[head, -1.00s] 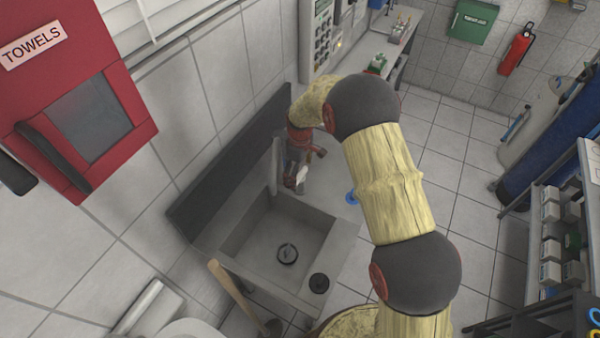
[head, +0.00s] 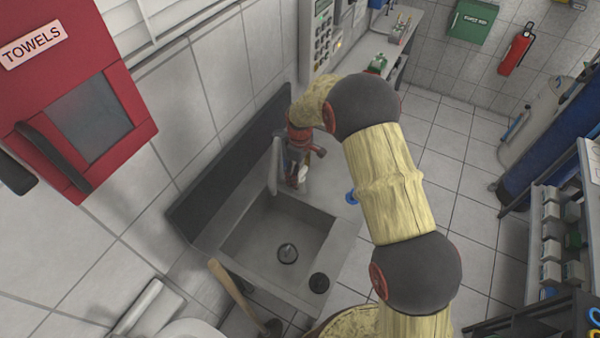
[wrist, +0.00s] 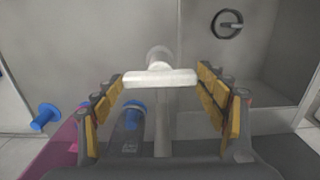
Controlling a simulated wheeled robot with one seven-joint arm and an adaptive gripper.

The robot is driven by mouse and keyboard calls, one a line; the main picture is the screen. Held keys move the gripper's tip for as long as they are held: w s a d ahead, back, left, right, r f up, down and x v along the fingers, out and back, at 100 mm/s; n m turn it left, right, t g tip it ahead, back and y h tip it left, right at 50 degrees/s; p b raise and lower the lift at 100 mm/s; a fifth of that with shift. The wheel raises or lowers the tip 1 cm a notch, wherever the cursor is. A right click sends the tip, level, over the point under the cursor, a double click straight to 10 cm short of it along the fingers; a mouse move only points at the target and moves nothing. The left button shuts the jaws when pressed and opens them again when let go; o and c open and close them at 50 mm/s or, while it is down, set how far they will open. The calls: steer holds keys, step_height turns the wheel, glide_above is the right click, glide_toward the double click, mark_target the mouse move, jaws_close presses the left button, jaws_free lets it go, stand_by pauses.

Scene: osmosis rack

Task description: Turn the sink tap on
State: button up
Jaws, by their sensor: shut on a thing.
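The sink (head: 237,240) is a grey basin below and left of my arm in the head view. In the wrist view, the tap handle (wrist: 160,78) is a white T-shaped bar above a grey stem. My gripper (wrist: 162,84) has its yellow-padded fingers at both ends of this bar and is shut on it. In the head view, my gripper (head: 297,172) is at the sink's back edge, partly hidden by my wrist. A small white part shows beside its fingers there. Whether water runs cannot be seen.
A round drain (wrist: 227,23) lies in the basin. Blue-ended fittings (wrist: 45,117) stand near my left finger. A dark backsplash (head: 225,165) runs along the wall behind the sink. A red towel dispenser (head: 85,90) hangs at the left. Open floor lies right of my arm.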

steer(key=m+b, duration=0.1)
steer(key=m, duration=0.3)
steer(key=m+b, duration=0.1)
steer(key=m, duration=0.3)
steer(key=shift+m, duration=0.4)
stand_by(0.5)
steer(key=o, duration=1.1)
steer(key=shift+o, duration=0.3)
